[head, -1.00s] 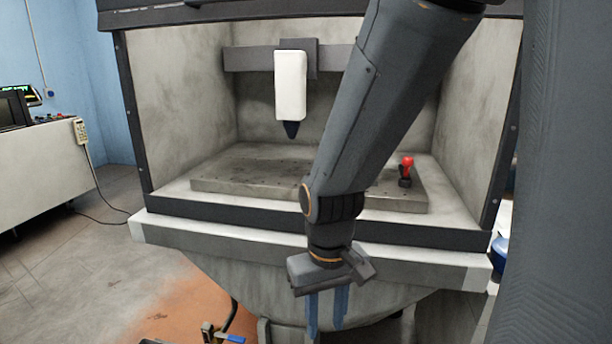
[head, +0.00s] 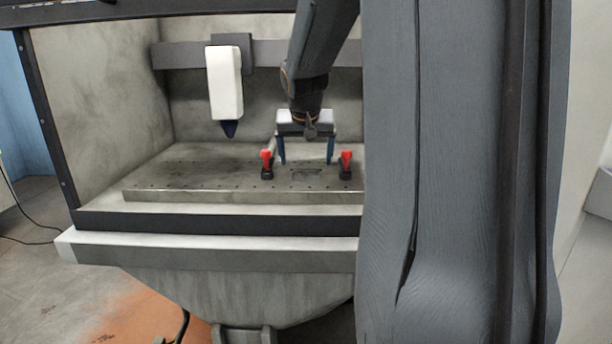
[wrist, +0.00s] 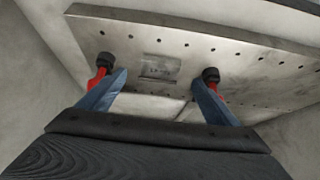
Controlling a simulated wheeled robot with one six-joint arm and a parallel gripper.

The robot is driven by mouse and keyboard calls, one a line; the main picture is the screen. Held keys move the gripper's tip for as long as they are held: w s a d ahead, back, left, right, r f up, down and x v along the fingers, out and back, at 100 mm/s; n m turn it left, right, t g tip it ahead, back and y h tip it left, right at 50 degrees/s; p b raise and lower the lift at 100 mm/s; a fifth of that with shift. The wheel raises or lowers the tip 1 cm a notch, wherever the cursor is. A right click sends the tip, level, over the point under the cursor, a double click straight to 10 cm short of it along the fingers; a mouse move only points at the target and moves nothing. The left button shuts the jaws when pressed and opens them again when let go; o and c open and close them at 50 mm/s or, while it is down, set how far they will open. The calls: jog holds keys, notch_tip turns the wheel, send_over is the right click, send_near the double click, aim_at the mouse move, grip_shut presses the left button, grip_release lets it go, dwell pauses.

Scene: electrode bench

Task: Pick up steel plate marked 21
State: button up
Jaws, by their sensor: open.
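A small flat steel plate (head: 306,173) lies on the perforated metal bed between two red-handled clamps. In the wrist view the plate (wrist: 160,66) carries faint dark marks that I cannot read as 21. My gripper (head: 306,160) has its two blue fingers spread wide, with nothing between them. It points down above and behind the plate in the head view, apart from it as far as I can tell. In the wrist view my gripper (wrist: 159,79) has one finger near each clamp.
The left clamp (head: 267,165) and right clamp (head: 346,165) stand upright close to my fingers. A white tool head (head: 225,85) with a dark tip hangs to the left. The perforated bed (head: 180,178) is clear at left. Cabinet walls enclose the back and side.

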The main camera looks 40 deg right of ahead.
aim_at(306, 173)
jog(key=shift+p+x, duration=0.65)
jog(key=shift+x, duration=2.75)
jog(key=shift+w+d+r, duration=0.1)
jog(key=shift+w+d, duration=0.05)
jog(key=shift+c, duration=0.5)
jog(key=c, duration=1.5)
jog(key=shift+c, duration=0.2)
jog(key=shift+r, duration=0.15)
